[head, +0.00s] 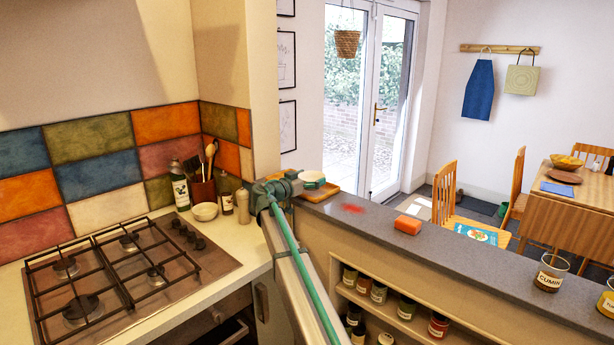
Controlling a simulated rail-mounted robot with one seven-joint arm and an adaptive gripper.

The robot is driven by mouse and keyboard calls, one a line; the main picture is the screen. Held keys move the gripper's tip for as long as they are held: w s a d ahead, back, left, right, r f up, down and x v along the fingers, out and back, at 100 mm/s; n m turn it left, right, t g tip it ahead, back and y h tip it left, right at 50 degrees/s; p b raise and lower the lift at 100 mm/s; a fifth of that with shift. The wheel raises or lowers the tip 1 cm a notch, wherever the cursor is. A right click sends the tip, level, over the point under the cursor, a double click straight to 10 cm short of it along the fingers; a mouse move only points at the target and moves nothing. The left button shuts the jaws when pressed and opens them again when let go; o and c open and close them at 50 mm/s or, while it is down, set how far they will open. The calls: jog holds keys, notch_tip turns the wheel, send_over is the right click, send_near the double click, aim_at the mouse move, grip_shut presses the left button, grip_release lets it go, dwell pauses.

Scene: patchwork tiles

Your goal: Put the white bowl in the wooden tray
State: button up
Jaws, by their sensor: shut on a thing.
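A white bowl (311,175) is at the far left end of the grey ledge, right beside my gripper (299,183). My gripper is shut on the white bowl; the fingers are small and partly hidden by my wrist. The orange-brown wooden tray (321,194) lies on the ledge just below the bowl. A green piece shows between bowl and tray, and I cannot tell what it is. I cannot tell whether the bowl touches the tray.
A cream bowl (205,211) stands on the counter by the hob (130,270), near bottles and a utensil pot (202,190). Jars fill the shelf below.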

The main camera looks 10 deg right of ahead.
aim_at(309, 176)
jog(key=w+p, duration=0.1)
jog(key=w, duration=0.1)
jog(key=w+a+p, duration=0.1)
jog(key=w, duration=0.1)
jog(key=shift+w, duration=0.2)
jog(key=shift+s+f+p, duration=0.2)
jog(key=shift+f+p, duration=0.15)
jog(key=shift+f, duration=0.15)
jog(key=shift+d+f, duration=0.1)
jog(key=shift+f, duration=0.15)
jog(key=shift+f+b, duration=0.2)
jog(key=shift+b, duration=0.2)
jog(key=o, duration=0.9)
jog(key=shift+r, duration=0.1)
jog(key=shift+r+p, duration=0.2)
jog(key=shift+p, duration=0.25)
jog(key=b+v, duration=0.3)
jog(key=v, duration=0.9)
jog(key=shift+f+b, duration=0.1)
jog(key=shift+b, duration=0.25)
